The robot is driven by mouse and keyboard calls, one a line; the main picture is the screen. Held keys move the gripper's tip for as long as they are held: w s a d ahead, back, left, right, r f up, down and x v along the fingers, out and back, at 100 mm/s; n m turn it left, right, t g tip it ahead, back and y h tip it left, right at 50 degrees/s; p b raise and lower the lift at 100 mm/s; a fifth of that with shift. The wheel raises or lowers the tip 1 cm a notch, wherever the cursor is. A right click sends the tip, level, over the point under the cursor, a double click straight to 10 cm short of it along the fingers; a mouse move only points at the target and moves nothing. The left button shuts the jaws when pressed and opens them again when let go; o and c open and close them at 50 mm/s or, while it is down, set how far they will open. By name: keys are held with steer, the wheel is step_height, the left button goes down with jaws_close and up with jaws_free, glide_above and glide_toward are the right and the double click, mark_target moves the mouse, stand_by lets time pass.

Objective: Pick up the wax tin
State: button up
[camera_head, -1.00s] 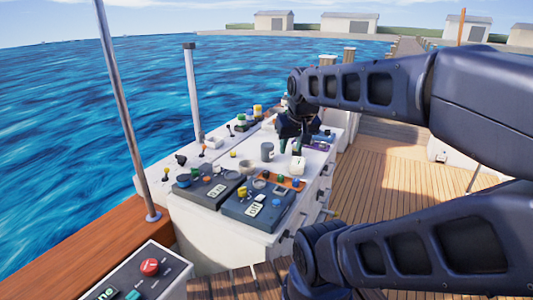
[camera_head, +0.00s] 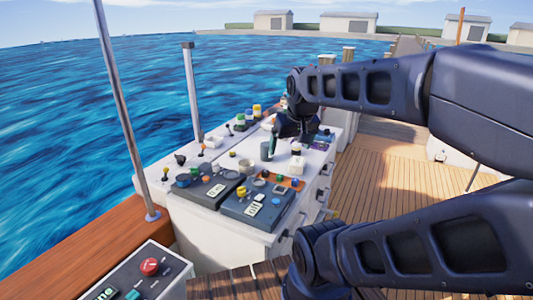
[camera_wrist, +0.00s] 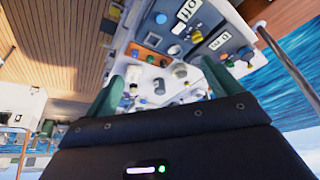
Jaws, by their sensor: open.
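I cannot tell for sure which item is the wax tin, as no label can be read. A grey cylinder (camera_head: 265,152) stands on the white console top, and a grey round item (camera_head: 246,165) sits just in front of it. A grey round item also shows in the wrist view (camera_wrist: 180,71), between the fingers and near the right one. My gripper (camera_head: 285,150) is over the right part of the console, with its left green finger overlapping the cylinder's right edge in the head view. In the wrist view my gripper (camera_wrist: 163,82) is open, and I see nothing held.
Two dark control panels (camera_head: 258,207) with knobs lie at the console's near end. A white block (camera_head: 297,164) stands close to my gripper. Several coloured jars (camera_head: 257,111) stand at the far end. A metal post (camera_head: 192,95) rises from the left edge.

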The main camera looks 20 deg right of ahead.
steer(key=n+h, duration=0.2)
steer(key=n, duration=2.9)
glide_above(267, 145)
steer(key=s, duration=0.2)
step_height(267, 145, down, 19)
steer(key=shift+g, duration=0.3)
steer(key=x, duration=0.3)
steer(key=a+x, duration=0.1)
steer(key=x, duration=0.1)
steer(key=shift+f, duration=0.35)
steer(key=shift+w+x, duration=0.15)
steer(key=shift+x, duration=1.15)
steer(key=shift+w+x, duration=0.1)
steer(key=shift+x, duration=1.2)
steer(key=shift+r, duration=0.1)
steer(key=c, duration=1.3)
